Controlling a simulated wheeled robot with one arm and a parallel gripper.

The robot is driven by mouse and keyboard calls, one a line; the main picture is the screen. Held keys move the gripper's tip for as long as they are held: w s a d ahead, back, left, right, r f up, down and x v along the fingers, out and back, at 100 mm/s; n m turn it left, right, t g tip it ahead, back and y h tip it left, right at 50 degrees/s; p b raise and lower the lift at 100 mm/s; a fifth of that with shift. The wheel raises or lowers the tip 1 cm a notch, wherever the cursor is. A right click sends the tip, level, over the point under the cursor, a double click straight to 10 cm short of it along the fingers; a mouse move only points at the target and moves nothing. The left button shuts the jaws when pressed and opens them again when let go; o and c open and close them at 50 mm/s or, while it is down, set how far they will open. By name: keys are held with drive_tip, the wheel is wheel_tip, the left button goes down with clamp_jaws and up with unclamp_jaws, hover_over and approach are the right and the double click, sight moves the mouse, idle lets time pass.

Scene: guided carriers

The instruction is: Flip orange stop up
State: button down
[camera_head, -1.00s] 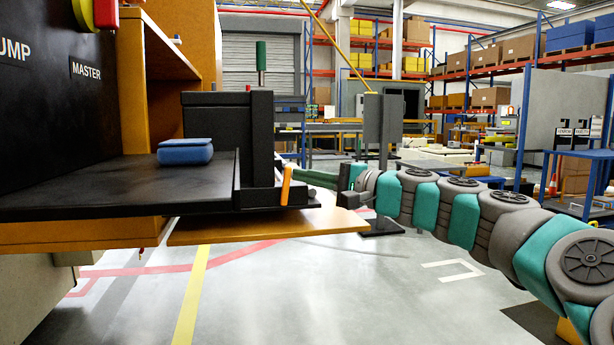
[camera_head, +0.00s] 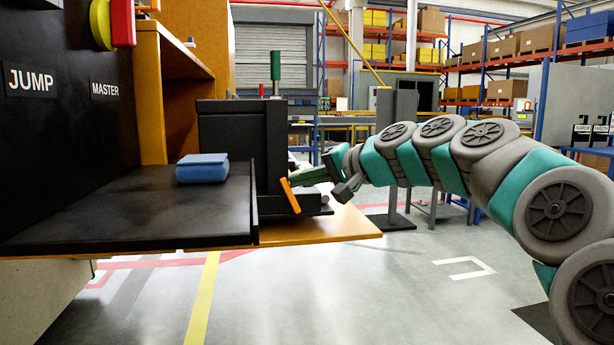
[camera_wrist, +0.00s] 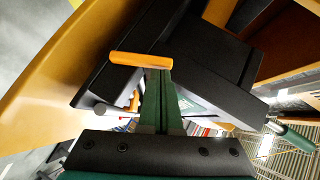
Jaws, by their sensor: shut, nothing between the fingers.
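In the wrist view the orange stop (camera_wrist: 140,60) lies across the tips of my green fingers. My gripper (camera_head: 302,177) is shut and empty, with its tip right beside the stop; I cannot tell for sure whether they touch. My gripper also shows in the wrist view (camera_wrist: 158,78). A second orange piece (camera_wrist: 134,100) shows further off in the wrist view.
A blue pouch-like block (camera_head: 202,168) lies on the deck. A black upright box (camera_head: 226,145) stands behind it, with a green-topped lever (camera_head: 275,70) beyond. An orange-yellow ledge (camera_head: 330,226) juts out below the stop. The floor to the right front is clear.

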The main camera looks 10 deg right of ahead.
drive_tip(key=shift+a, duration=0.2)
idle(0.6)
drive_tip(key=w+d+r+v, duration=0.1)
drive_tip(key=w+v, duration=0.1)
drive_tip(key=v, duration=1)
drive_tip(key=shift+s+d+r, duration=0.15)
drive_tip(key=shift+s+d, duration=0.15)
drive_tip(key=shift+d, duration=0.35)
drive_tip(key=shift+d+b, duration=0.1)
drive_tip(key=shift+b, duration=0.2)
